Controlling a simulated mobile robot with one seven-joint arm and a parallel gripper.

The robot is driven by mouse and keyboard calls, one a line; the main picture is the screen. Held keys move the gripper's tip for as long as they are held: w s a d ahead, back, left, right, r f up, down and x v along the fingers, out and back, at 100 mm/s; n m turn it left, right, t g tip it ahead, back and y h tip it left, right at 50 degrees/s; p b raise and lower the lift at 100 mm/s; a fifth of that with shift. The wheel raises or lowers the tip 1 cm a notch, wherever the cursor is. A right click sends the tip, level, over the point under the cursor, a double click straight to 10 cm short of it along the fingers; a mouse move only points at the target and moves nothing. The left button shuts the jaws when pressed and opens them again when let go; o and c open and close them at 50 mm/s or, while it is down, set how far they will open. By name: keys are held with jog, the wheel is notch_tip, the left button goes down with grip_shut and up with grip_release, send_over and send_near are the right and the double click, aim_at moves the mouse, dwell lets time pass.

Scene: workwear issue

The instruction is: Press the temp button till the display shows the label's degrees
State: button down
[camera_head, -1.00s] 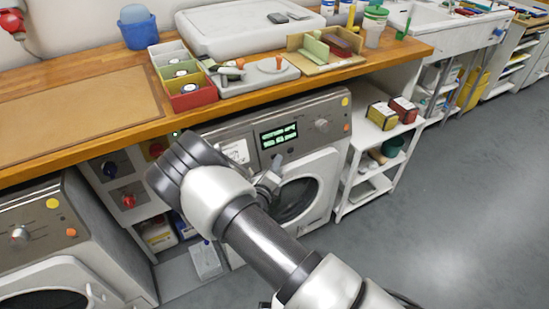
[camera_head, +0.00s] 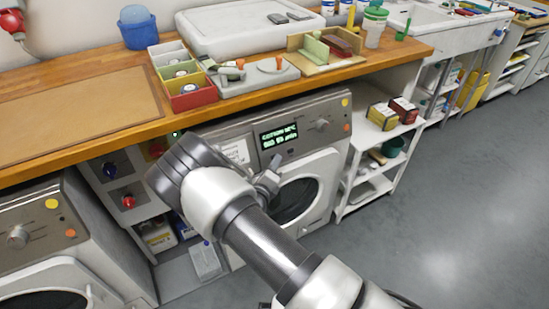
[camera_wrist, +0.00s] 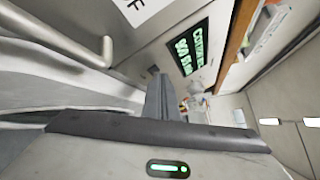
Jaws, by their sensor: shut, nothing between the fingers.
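The washing machine's dark display (camera_head: 279,135) shows green text. Its upper line looks like "COTTONS" with a °C figure, too small to read surely. In the wrist view the display (camera_wrist: 188,50) is turned sideways. The white label (camera_head: 236,152) is on the panel left of the display, partly behind my arm; its degrees are not legible. My gripper (camera_head: 274,162) is shut and empty, its tip just below the display. In the wrist view the closed fingers (camera_wrist: 160,97) point at the panel. The temp button cannot be made out; whether the fingertips touch it I cannot tell.
The machine's round door (camera_head: 297,200) is below the panel, and a knob (camera_head: 321,124) is right of the display. The wooden worktop (camera_head: 120,122) overhangs above. A white shelf unit (camera_head: 374,165) stands to the right. The floor at right is clear.

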jog(key=shift+s+r, duration=0.1)
jog(key=shift+s+d+r+p, duration=0.15)
jog(key=shift+s+d+p, duration=0.25)
jog(key=shift+s+p, duration=0.15)
jog(key=s+d+p, duration=0.1)
jog(key=s+r+p, duration=0.1)
jog(key=s+d+p, duration=0.1)
jog(key=s, duration=0.1)
jog(key=shift+d+r, duration=0.25)
jog(key=shift+d, duration=0.1)
dwell(3.4)
